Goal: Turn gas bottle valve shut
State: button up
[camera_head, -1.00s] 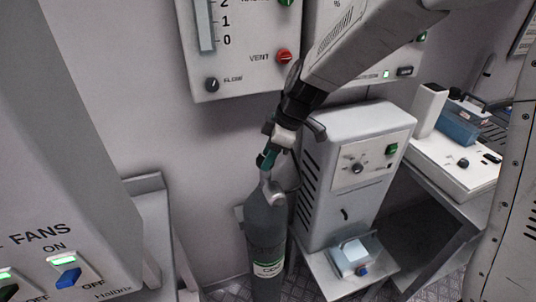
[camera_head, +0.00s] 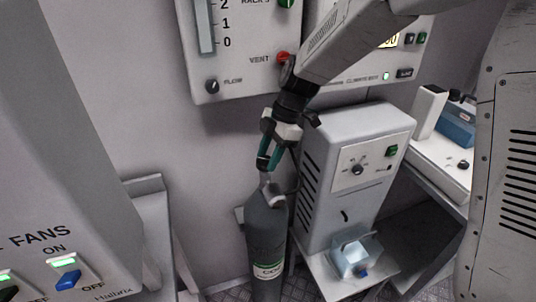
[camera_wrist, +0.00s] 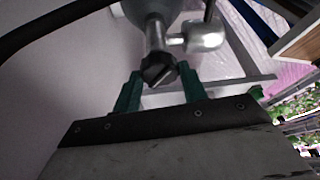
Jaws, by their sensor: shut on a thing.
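The grey gas bottle (camera_head: 266,228) stands upright against the wall, with a pale label low on its side. Its metal valve (camera_head: 268,182) is at the top. My gripper (camera_head: 265,164) reaches down from above, its green fingers at the valve. In the wrist view, the dark valve knob (camera_wrist: 158,70) sits between the two green fingers of my gripper (camera_wrist: 160,88), which are shut on it. A silver side fitting (camera_wrist: 205,37) sticks out beside the knob. The bottle's shoulder (camera_wrist: 150,8) shows at the top edge.
A grey box unit (camera_head: 350,165) with a dial and green switch stands right of the bottle, on a shelf with a small clear container (camera_head: 352,258). A control panel (camera_head: 245,75) hangs above. A fan switch box (camera_head: 50,220) is at the left.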

aim_at(261, 162)
jog(key=shift+s, duration=0.1)
jog(key=o, duration=0.9)
jog(key=shift+o, duration=0.3)
jog(key=shift+r, duration=0.1)
jog(key=shift+r, duration=0.3)
notch_tip(261, 162, up, 3)
jog(key=shift+r, duration=0.1)
jog(key=s+d, duration=0.4)
jog(key=s, duration=1.1)
jog(key=shift+s+d+r, duration=0.15)
jog(key=shift+s+r, duration=0.05)
jog(key=shift+r, duration=0.25)
